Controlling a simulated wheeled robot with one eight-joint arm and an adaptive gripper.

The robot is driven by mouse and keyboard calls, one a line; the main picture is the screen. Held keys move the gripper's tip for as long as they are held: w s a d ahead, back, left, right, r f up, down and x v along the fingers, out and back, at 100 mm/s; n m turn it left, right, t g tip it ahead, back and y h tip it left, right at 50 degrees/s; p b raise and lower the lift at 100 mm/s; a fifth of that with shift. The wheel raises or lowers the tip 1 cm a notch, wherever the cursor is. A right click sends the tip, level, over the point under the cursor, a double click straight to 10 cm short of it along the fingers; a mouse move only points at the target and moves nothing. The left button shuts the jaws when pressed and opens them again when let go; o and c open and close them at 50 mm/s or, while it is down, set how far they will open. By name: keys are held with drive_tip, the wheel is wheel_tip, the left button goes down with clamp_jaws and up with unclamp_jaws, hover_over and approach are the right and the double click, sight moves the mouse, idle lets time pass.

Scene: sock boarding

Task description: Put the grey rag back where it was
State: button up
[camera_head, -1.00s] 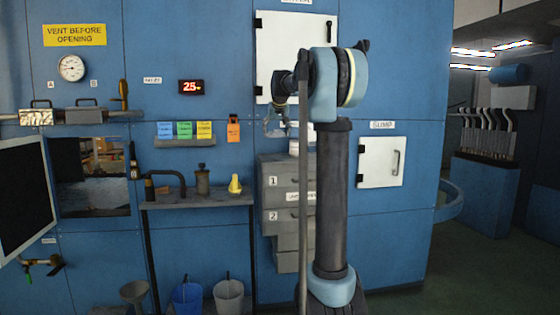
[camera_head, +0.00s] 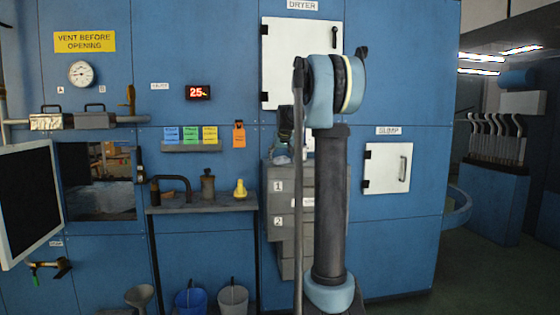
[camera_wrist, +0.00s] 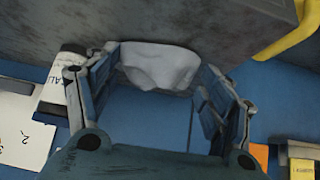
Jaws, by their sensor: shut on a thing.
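The grey rag (camera_wrist: 160,65) is a pale, crumpled cloth in the wrist view. It sits between the fingertips of my gripper (camera_wrist: 155,85), which is shut on it with the two fingers well apart at their bases. The rag is close to or against a dark grey surface (camera_wrist: 200,22); I cannot tell whether it touches. In the head view my gripper (camera_head: 285,135) hangs just left of my arm, in front of the blue wall near the grey drawers (camera_head: 285,220).
A yellow object (camera_wrist: 288,35) is near the grey surface in the wrist view. In the head view, a narrow shelf (camera_head: 215,205) holds a yellow item (camera_head: 240,188). Colored cards (camera_head: 190,135) hang above it. The dryer door (camera_head: 285,50) and sump door (camera_head: 387,168) are closed.

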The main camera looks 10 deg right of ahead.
drive_tip(key=o, duration=1.4)
drive_tip(key=v, duration=1.2)
drive_tip(key=shift+s, duration=0.1)
drive_tip(key=s+f+g, duration=0.2)
drive_tip(key=s+f, duration=1.1)
drive_tip(key=s, duration=0.3)
drive_tip(key=s+f+g, duration=0.2)
drive_tip(key=s+f, duration=1)
drive_tip(key=s, duration=0.4)
drive_tip(key=s+f+g, duration=0.1)
drive_tip(key=s+f, duration=1.2)
drive_tip(key=s, duration=0.3)
drive_tip(key=shift+a+f+g, duration=0.3)
drive_tip(key=shift+a+g, duration=0.1)
drive_tip(key=shift+a, duration=0.05)
